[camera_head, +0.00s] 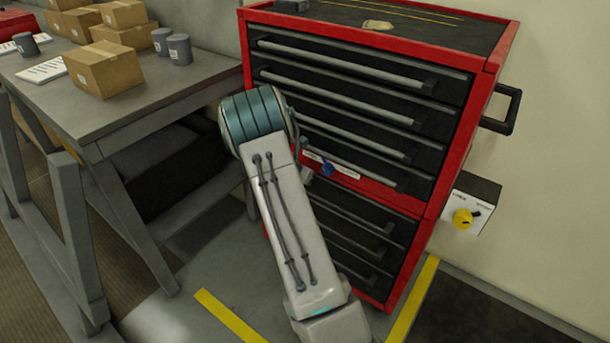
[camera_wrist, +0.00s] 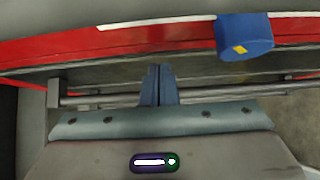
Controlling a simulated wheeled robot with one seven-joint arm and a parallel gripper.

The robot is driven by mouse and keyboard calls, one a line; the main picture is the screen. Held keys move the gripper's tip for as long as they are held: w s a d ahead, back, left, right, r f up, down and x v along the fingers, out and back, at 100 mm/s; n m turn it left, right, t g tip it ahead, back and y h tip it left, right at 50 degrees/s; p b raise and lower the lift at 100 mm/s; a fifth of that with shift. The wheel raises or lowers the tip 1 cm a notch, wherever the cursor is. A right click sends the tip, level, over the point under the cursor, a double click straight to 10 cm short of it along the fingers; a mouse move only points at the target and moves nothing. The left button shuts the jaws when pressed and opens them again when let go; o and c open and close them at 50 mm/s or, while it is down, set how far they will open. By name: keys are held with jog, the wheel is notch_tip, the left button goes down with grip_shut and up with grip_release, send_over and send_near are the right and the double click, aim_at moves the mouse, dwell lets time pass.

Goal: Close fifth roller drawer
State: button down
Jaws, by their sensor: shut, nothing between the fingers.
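The red roller cabinet (camera_head: 462,130) with dark drawers stands at the centre right of the head view. Several drawers sit above its red cross band, and several below; the fifth is probably the top one below the band, and my arm partly covers it. In the wrist view, my gripper (camera_wrist: 158,72) is shut and empty. Its fingers are close to a grey handle bar (camera_wrist: 215,97) below the red band (camera_wrist: 180,38); contact is unclear. In the head view my fingers are hidden. How far the fifth drawer is open cannot be told.
A blue knob-like part (camera_wrist: 244,36) on the band is close to the right of my fingers. A grey workbench (camera_head: 150,105) with cardboard boxes (camera_head: 103,68) and cups stands left. A wall switch box (camera_head: 470,208) is right of the cabinet.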

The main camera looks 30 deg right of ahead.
jog(key=a+f+v, duration=0.1)
jog(key=v, duration=1.1)
jog(key=shift+s+a+f+p, duration=0.15)
jog(key=shift+a+f+p, duration=0.05)
jog(key=shift+a+p, duration=0.25)
jog(key=s+a+r+m+g+y+p, duration=0.15)
jog(key=s+a+r+m+p, duration=0.3)
jog(key=s+r+m, duration=0.8)
jog(key=s+a+r+m+y+p, duration=0.2)
jog(key=s+a+r+m, duration=0.3)
jog(key=s, duration=0.3)
jog(key=s+a+r+m+y+p, duration=0.2)
jog(key=s+a+r+m+y, duration=0.2)
jog(key=s+a, duration=0.4)
notch_tip(320, 180, up, 2)
jog(key=shift+s+r+m+t+y, duration=0.15)
jog(key=shift+s+m+t+y, duration=0.2)
jog(key=shift+s+m, duration=0.25)
